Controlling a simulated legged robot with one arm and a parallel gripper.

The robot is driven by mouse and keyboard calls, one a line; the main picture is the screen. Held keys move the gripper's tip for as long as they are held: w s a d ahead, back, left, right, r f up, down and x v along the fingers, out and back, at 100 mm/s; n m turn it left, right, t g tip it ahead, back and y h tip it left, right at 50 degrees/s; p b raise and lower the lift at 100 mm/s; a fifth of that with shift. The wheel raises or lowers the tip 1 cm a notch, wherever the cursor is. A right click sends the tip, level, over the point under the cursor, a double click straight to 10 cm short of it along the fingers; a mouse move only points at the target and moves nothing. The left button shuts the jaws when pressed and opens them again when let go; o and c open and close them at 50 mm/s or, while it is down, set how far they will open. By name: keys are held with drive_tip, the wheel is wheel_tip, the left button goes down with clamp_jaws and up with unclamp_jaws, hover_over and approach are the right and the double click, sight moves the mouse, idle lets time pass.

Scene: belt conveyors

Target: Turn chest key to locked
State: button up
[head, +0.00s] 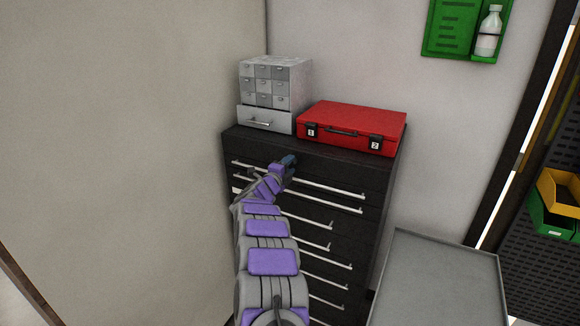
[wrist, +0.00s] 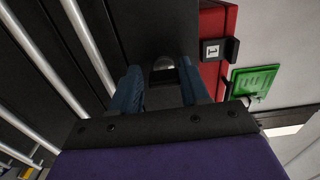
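The chest (head: 312,165) is a black drawer cabinet with long silver handles. My gripper (head: 288,160) is at its upper front, just below the top edge, and hides the key there in the head view. In the wrist view, my gripper's two blue fingers (wrist: 161,80) are spread apart. A round metal lock (wrist: 164,64) with a small dark piece, which looks like the key (wrist: 163,77), shows between them. The fingers appear to stand on either side of the key with gaps. I cannot tell which way the key is turned.
A red case (head: 352,126) and a small grey drawer unit (head: 275,85) stand on the chest. A grey flat-topped surface (head: 440,280) is at the lower right. A green wall holder (head: 455,30) with a bottle hangs above. A wall is close on the left.

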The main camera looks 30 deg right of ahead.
drive_tip(key=o, duration=0.3)
drive_tip(key=shift+w+a, duration=0.25)
drive_tip(key=shift+o, duration=0.2)
drive_tip(key=shift+s+a+r, duration=0.1)
drive_tip(key=shift+s, duration=0.1)
drive_tip(key=b+v, duration=0.1)
drive_tip(key=v, duration=1.6)
drive_tip(key=shift+a, duration=0.1)
